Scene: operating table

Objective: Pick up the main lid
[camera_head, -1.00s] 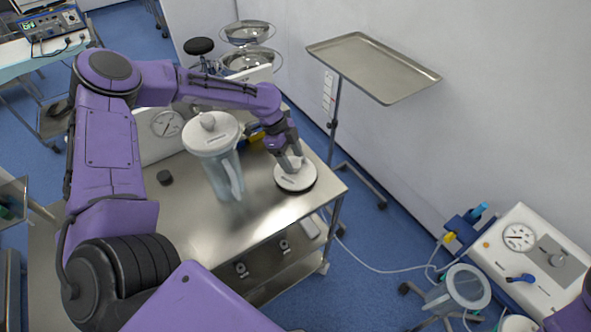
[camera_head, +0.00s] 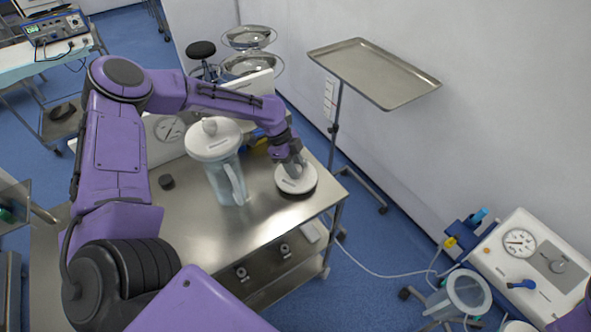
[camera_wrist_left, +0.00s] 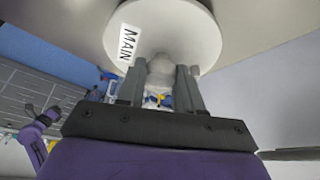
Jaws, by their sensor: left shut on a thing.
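The main lid (camera_head: 297,184) is a round white disc near the right end of the steel table, over a dark round base or shadow. In the left wrist view the lid (camera_wrist_left: 198,30) shows a "MAIN" label, and its pale knob sits between my fingers. My left gripper (camera_head: 291,167) is over the lid, shut on its knob. The fingers also show in the left wrist view (camera_wrist_left: 160,88). I cannot tell whether the lid is clear of what lies under it. My right gripper is not in view.
A clear jug with a white lid (camera_head: 213,141) stands left of my gripper on the steel table (camera_head: 215,240). A small black item (camera_head: 166,181) lies further left. A raised metal tray (camera_head: 375,72) is at the back right. A white machine (camera_head: 535,255) stands at lower right.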

